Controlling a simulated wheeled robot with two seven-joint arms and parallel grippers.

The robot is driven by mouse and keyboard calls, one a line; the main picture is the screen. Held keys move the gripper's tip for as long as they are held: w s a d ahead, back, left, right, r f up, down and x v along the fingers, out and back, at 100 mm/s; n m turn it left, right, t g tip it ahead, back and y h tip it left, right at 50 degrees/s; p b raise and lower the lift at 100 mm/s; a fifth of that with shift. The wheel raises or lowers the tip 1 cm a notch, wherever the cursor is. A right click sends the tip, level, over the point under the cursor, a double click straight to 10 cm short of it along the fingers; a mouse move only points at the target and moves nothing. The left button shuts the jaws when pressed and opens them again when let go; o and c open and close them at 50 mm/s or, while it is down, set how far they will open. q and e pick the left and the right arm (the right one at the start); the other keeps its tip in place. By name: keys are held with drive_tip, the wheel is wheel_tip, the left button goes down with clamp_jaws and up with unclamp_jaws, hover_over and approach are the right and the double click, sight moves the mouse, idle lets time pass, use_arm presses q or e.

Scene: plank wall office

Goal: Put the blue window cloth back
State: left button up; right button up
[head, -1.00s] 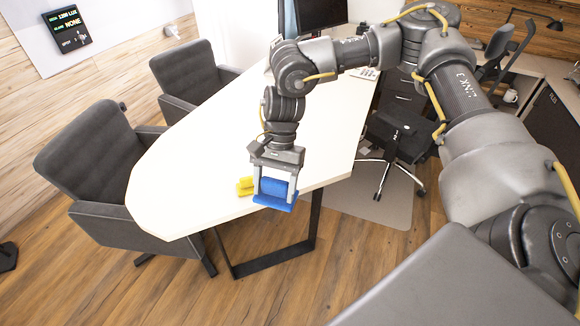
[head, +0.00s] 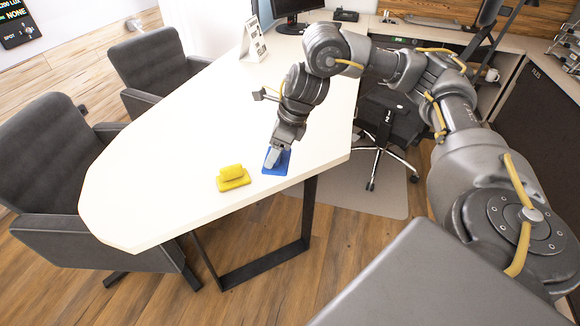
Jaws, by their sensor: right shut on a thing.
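The blue window cloth (head: 281,166) is at the near edge of the white table (head: 200,150), seen as a flat blue piece under my right gripper (head: 272,158). My right gripper points down and is shut on the cloth; its fingers hide part of it. I cannot tell whether the cloth touches the table top. A yellow piece of like shape (head: 233,179), a flat base with a raised grip, lies on the table just left of the blue cloth, apart from it. My left gripper is not in view.
Dark grey armchairs (head: 158,66) stand along the table's left side. A white stand-up card (head: 254,40) and a monitor (head: 291,8) are at the far end. An office chair (head: 385,130) is right of the table. The table's middle is clear.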

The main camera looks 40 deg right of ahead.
drive_tip(key=shift+s+d+f+m, duration=0.1)
drive_tip(key=shift+d+f+m, duration=0.15)
drive_tip(key=shift+d+m, duration=0.35)
drive_tip(key=shift+s+d+r+t, duration=0.15)
drive_tip(key=shift+d+t, duration=0.1)
drive_tip(key=shift+t, duration=0.05)
drive_tip(key=shift+d+m, duration=0.1)
drive_tip(key=shift+m, duration=0.2)
drive_tip(key=shift+w+d+f+h+b, duration=0.3)
drive_tip(key=shift+w+d+f+b, duration=0.15)
drive_tip(key=shift+w+d, duration=0.2)
drive_tip(key=w+d+f, duration=0.3)
drive_tip(key=d+f, duration=0.1)
drive_tip(key=w+d+f+b, duration=0.1)
drive_tip(key=w+d+f, duration=0.3)
drive_tip(key=shift+w+d, duration=0.2)
drive_tip(key=shift+d, duration=0.05)
drive_tip(key=shift+w+d+f, duration=0.2)
drive_tip(key=shift+d+f, duration=0.05)
drive_tip(key=shift+f, duration=0.2)
wheel_tip(320, 180, down, 3)
drive_tip(key=shift+w+d+f, duration=0.1)
drive_tip(key=shift+d+f, duration=0.05)
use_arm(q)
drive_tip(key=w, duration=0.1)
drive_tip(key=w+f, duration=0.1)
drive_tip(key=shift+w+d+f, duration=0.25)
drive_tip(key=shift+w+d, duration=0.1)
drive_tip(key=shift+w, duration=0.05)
